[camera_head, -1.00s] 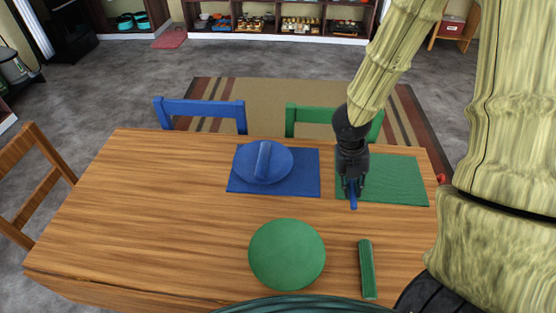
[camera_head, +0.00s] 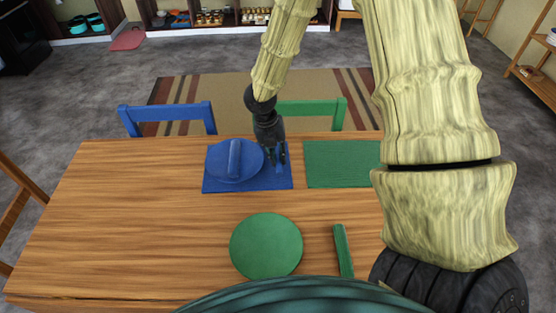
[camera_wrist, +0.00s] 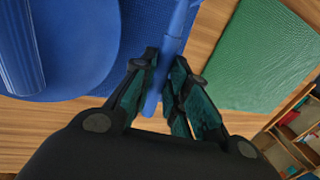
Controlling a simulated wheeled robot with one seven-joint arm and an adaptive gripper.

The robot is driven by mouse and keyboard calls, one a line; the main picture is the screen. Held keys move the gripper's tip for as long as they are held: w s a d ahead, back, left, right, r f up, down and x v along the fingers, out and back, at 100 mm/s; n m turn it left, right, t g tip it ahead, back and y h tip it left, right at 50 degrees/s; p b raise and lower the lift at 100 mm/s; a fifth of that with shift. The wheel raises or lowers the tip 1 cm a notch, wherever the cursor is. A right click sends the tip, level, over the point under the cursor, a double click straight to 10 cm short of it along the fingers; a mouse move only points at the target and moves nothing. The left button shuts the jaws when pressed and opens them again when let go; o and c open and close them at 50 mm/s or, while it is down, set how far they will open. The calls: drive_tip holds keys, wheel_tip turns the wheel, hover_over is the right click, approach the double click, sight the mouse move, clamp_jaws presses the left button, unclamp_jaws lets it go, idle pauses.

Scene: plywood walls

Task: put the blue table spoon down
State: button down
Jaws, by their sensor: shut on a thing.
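My gripper (camera_head: 278,158) is shut on the blue table spoon (camera_head: 279,168), over the right part of the blue placemat (camera_head: 215,186). In the wrist view the spoon (camera_wrist: 176,30) runs up from between the fingers (camera_wrist: 162,95), along the mat's right side. I cannot tell whether the spoon touches the mat. A round blue plate (camera_head: 217,160) lies on the mat to the left, with a blue bar-shaped thing (camera_head: 234,158) on it.
A green placemat (camera_head: 340,165) lies to the right, with bare wood between the mats. A green plate (camera_head: 266,246) and a green bar-shaped thing (camera_head: 343,250) lie nearer. Blue (camera_head: 168,113) and green (camera_head: 312,108) chairs stand behind the table (camera_head: 130,220).

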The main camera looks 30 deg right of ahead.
sight(277, 158)
drive_tip(key=shift+f+p, duration=0.35)
drive_tip(key=shift+f, duration=1.4)
drive_tip(key=shift+f, duration=0.2)
drive_tip(key=c, duration=1.4)
unclamp_jaws()
drive_tip(key=shift+r, duration=0.1)
drive_tip(key=shift+s, duration=0.1)
drive_tip(key=shift+r, duration=0.1)
drive_tip(key=r, duration=0.4)
drive_tip(key=w+a+r+b, duration=0.1)
drive_tip(key=r, duration=0.3)
drive_tip(key=a+r, duration=0.1)
drive_tip(key=r, duration=0.3)
drive_tip(key=shift+w+b, duration=0.15)
drive_tip(key=shift+b, duration=0.15)
drive_tip(key=shift+f, duration=0.1)
